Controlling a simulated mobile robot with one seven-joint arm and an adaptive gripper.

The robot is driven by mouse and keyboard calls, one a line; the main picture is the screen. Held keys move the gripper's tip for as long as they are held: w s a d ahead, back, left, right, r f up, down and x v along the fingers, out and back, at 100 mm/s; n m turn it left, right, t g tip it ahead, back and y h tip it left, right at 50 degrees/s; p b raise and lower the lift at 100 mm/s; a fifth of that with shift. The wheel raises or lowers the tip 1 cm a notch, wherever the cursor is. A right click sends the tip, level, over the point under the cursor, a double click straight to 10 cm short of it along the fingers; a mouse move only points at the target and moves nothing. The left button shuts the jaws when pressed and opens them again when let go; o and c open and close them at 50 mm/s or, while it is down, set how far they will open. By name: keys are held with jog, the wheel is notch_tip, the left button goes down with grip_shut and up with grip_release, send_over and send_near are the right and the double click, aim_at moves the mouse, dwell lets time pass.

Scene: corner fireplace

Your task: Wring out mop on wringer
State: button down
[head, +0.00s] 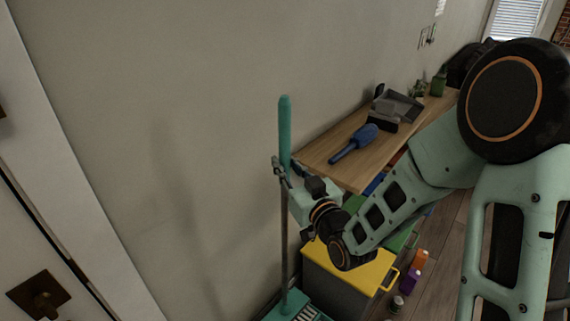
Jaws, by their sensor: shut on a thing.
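The mop stands upright, with a teal grip (285,125) at the top and a thin grey shaft (285,240) below. My gripper (282,170) is shut on the mop's handle at the lower part of the teal grip. The mop's lower end meets a teal wringer (290,303) at the bottom edge of the picture. The mop head is not visible, and most of the wringer is cut off by the frame.
A wooden shelf (340,168) holds a blue brush (356,143) and a grey dustpan (398,105). A grey bin with a yellow lid (352,264) stands right of the mop. Small bottles (411,279) stand on the floor. A white door (40,200) is at left.

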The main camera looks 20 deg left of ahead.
aim_at(285, 194)
jog(key=shift+f, duration=0.15)
notch_tip(285, 194, down, 10)
jog(key=b, duration=1.1)
jog(key=shift+r, duration=0.25)
jog(key=shift+f+b, duration=1.75)
jog(key=shift+b, duration=0.4)
dwell(0.3)
jog(key=shift+r, duration=0.15)
jog(key=shift+r+p, duration=0.7)
jog(key=shift+r, duration=0.9)
